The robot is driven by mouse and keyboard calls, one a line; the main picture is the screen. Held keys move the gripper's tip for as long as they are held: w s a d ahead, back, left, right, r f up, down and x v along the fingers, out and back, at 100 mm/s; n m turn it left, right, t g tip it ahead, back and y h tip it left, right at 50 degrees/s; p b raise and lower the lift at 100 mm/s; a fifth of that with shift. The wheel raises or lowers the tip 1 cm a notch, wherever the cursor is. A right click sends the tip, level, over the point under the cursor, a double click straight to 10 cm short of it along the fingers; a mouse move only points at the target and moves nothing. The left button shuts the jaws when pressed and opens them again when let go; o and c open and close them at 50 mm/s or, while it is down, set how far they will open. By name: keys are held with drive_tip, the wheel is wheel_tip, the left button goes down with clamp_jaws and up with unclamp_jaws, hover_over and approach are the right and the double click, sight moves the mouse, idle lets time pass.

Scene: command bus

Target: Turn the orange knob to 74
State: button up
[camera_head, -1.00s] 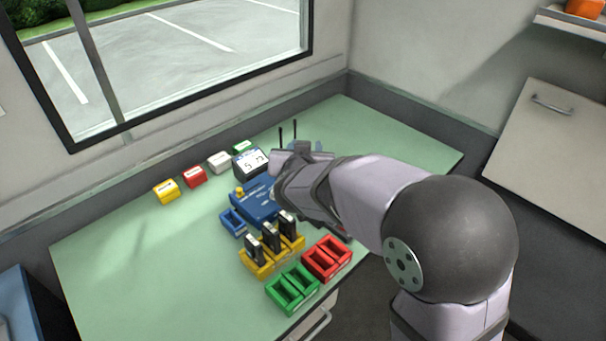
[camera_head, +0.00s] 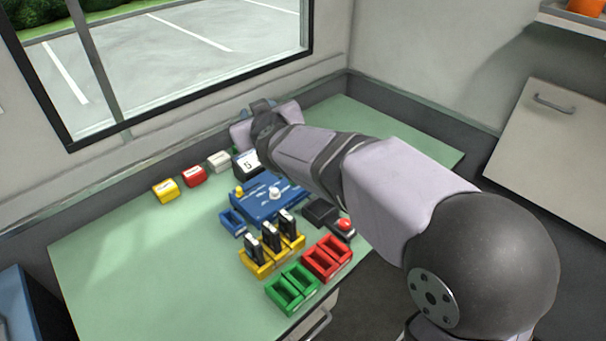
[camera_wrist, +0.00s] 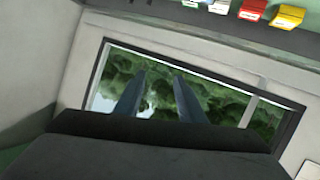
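I cannot make out a clearly orange knob. A blue panel (camera_head: 255,210) on the green table carries a yellow-orange knob (camera_head: 239,191) at its left and a white knob (camera_head: 275,193) near its middle. A display box (camera_head: 246,163) behind the panel shows a 5; my arm hides its right part. My gripper is raised behind the display near the window, away from both knobs. In the wrist view my gripper (camera_wrist: 160,76) has its two fingers apart, with nothing between them but the window behind. The fingertips are not clear in the head view.
Yellow (camera_head: 166,190), red (camera_head: 194,176) and white (camera_head: 219,161) boxes line the back. A yellow rack (camera_head: 262,268) with black modules, green bins (camera_head: 292,289), red bins (camera_head: 327,258) and a red button (camera_head: 344,224) stand in front. The table's left is free.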

drive_tip(key=s+a+f+n+g+y, duration=0.2)
drive_tip(key=s+a+n+g+y, duration=0.15)
drive_tip(key=a+n, duration=0.45)
drive_tip(key=s+f+n+g+h+b, duration=0.25)
drive_tip(key=s+f+n+g, duration=0.2)
drive_tip(key=f+n, duration=0.5)
drive_tip(key=w+d+r+n+t+h+b, duration=0.1)
drive_tip(key=w+d+r+n+t+h, duration=0.2)
drive_tip(key=d+r+h, duration=0.25)
drive_tip(key=w+d+r+n+t+h+b, duration=0.1)
drive_tip(key=w+d+r+n+t+h, duration=0.15)
drive_tip(key=d+r+n+h, duration=0.3)
wheel_tip(320, 180, down, 19)
drive_tip(key=d+m, duration=0.2)
drive_tip(key=shift+t, duration=0.35)
drive_tip(key=p+x, duration=0.2)
drive_tip(key=x, duration=0.9)
drive_tip(key=shift+w+f, duration=0.2)
